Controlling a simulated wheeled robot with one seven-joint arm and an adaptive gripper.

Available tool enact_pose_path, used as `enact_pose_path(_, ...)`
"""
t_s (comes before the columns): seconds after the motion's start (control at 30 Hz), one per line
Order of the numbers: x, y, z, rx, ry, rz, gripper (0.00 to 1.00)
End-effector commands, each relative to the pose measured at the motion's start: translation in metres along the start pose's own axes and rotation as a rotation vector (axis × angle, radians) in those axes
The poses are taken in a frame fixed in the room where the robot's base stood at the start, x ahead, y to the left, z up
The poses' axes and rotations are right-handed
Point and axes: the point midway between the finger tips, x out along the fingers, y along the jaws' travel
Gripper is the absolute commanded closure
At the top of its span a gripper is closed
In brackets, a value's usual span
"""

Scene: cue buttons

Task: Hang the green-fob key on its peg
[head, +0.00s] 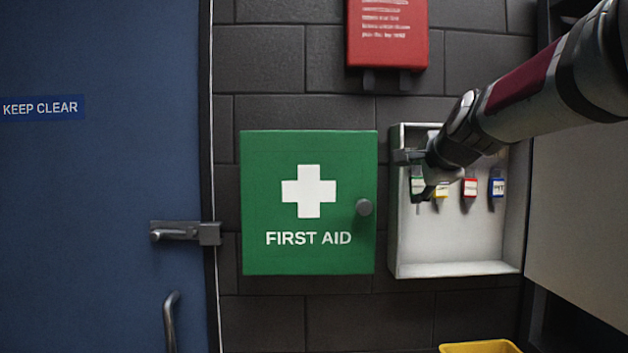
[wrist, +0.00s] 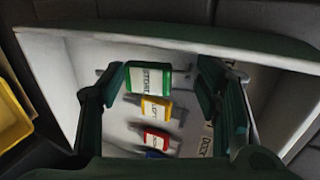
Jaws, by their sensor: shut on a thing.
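The green-fob key (wrist: 148,78) is between my gripper's fingers (wrist: 162,72) in the wrist view, its fob label reading STORE. In the head view the green fob (head: 417,184) shows beside my gripper (head: 424,178), at the upper left inside the open white key cabinet (head: 455,268). My gripper is shut on this key. The peg behind it is hidden by the fob and fingers, so I cannot tell whether the key touches it.
A yellow fob (head: 441,190), a red fob (head: 470,187) and a blue fob (head: 497,187) hang in a row to the right. The green first aid box (head: 308,240) is close on the left. A yellow bin (head: 480,347) is below. The cabinet's lower part is clear.

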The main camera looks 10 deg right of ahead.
Motion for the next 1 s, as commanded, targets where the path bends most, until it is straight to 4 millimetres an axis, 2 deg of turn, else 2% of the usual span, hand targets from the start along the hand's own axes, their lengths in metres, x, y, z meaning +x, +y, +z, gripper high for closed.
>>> enact_pose_path(0.5, 0.024, -0.006, 0.0, 0.0, 0.0, 0.0, 0.74)
enact_pose_path(1.0, 0.027, -0.007, 0.0, 0.0, 0.0, 0.0, 0.74)
